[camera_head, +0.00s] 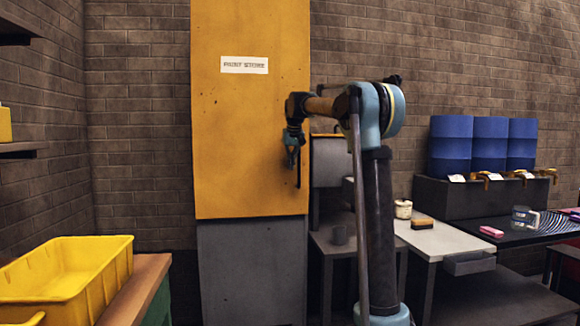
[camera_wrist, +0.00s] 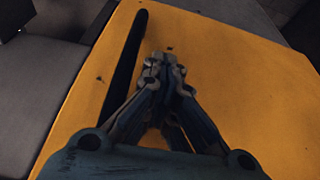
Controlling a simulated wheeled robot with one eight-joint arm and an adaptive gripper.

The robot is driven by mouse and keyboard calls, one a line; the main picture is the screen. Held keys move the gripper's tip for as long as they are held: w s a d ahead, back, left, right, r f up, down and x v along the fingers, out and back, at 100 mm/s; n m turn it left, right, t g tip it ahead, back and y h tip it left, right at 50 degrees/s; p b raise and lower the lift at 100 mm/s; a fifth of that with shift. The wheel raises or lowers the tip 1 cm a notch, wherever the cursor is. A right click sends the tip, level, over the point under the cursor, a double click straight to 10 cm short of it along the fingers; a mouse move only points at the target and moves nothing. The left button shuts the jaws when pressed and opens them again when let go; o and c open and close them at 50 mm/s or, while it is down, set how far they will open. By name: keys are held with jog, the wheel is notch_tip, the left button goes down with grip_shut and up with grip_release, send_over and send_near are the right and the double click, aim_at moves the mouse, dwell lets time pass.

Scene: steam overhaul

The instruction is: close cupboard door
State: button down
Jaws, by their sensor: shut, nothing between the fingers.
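The yellow cupboard door (camera_head: 245,130), with a white "PAINT STORE" label (camera_head: 244,65), stands upright above a grey lower panel (camera_head: 250,270). It lines up closely with that panel, but I cannot tell whether it is fully shut. A dark upright bar handle (camera_head: 299,170) is near its right edge. My gripper (camera_head: 291,160) is in front of the door, just left of the handle. In the wrist view, my gripper (camera_wrist: 164,62) is shut and empty over the yellow door face (camera_wrist: 225,75), beside the dark handle (camera_wrist: 125,75). I cannot tell if the fingertips touch the door.
A yellow crate (camera_head: 60,285) sits on a wooden-topped bench (camera_head: 140,285) at lower left. Right of the cupboard are a light worktable (camera_head: 440,238) with a sponge (camera_head: 421,224) and a jar (camera_head: 403,209), and blue containers (camera_head: 490,140) with taps. My arm hides part of that area.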

jog(key=s+d+r, duration=0.1)
jog(key=s+r, duration=0.6)
jog(key=r, duration=0.2)
jog(key=s+d+f, duration=0.6)
jog(key=s, duration=0.3)
jog(key=s+d+f, duration=0.3)
jog(key=s+f, duration=0.9)
jog(key=f, duration=0.1)
jog(key=s+d+f+m+g, duration=0.1)
jog(key=s+d+f, duration=0.3)
jog(key=s+f, duration=0.9)
jog(key=s+d+f+m+g, duration=0.1)
jog(key=s+d+f, duration=0.3)
jog(key=s+f, duration=0.8)
notch_tip(320, 180, down, 2)
jog(key=shift+s+h, duration=0.15)
jog(key=shift+h, duration=0.25)
